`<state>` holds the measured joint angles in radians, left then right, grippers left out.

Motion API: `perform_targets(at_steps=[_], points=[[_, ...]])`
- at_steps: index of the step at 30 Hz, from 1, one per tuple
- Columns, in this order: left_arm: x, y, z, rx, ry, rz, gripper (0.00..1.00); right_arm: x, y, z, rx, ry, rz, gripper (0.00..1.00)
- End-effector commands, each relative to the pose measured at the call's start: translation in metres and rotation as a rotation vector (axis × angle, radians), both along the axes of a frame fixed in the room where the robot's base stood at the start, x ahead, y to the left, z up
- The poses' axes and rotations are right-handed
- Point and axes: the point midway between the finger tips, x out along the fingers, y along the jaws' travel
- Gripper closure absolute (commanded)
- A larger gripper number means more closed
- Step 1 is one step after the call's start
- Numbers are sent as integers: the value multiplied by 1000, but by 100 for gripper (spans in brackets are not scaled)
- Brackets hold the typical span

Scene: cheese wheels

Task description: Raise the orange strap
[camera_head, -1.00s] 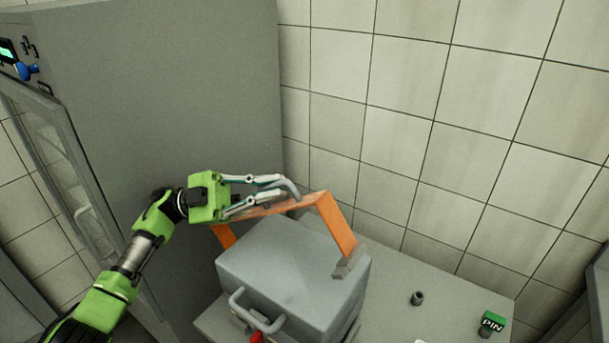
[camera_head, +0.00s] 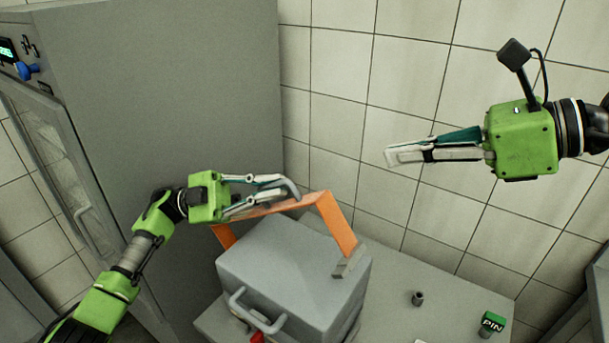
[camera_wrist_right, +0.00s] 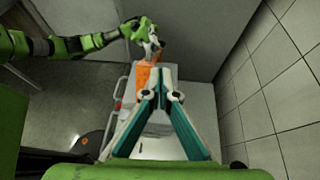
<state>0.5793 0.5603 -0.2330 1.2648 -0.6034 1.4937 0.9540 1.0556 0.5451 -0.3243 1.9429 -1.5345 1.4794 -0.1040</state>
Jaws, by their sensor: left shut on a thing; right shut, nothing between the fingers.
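The orange strap (camera_head: 338,224) stands up as an arch over the grey box (camera_head: 290,268), with its right leg meeting a small grey bracket at the box's edge. My left gripper (camera_head: 290,192) is shut on the top bar of the strap, above the box. Its fingers hide part of the bar. My right gripper (camera_head: 392,157) is shut and empty, in the air to the upper right of the strap. In the right wrist view the orange strap (camera_wrist_right: 142,78) shows beyond the shut fingers, with my left gripper (camera_wrist_right: 152,48) at its top.
The box has a front handle (camera_head: 248,312) and a red part (camera_head: 257,337) below it. It stands on a grey table (camera_head: 390,290) with a small dark cylinder (camera_head: 417,298) and a green PIN block (camera_head: 492,323). A tall grey cabinet (camera_head: 170,110) stands left; a tiled wall is behind.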

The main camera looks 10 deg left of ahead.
Motion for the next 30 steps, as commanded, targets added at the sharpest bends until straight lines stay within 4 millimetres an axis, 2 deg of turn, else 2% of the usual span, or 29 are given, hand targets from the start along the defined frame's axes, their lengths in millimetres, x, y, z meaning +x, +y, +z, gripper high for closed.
perform_targets(at_steps=[3, 8, 14, 23, 30], points=[[0, 0, 0, 2, -3, 0, 100, -15, 17, -8, -83, -12, 32, 100], [0, 0, 0, 2, -3, 0, 100, -20, 27, -16, -121, -12, 41, 100], [0, 0, 0, 2, -2, 0, 100, -13, 53, -33, -119, -10, 45, 100], [0, 0, 0, 2, -2, 0, 100, 2, 105, -67, -118, -10, 44, 100], [0, 0, 0, 2, -2, 0, 100, 11, 135, -67, -117, -13, 42, 100]])
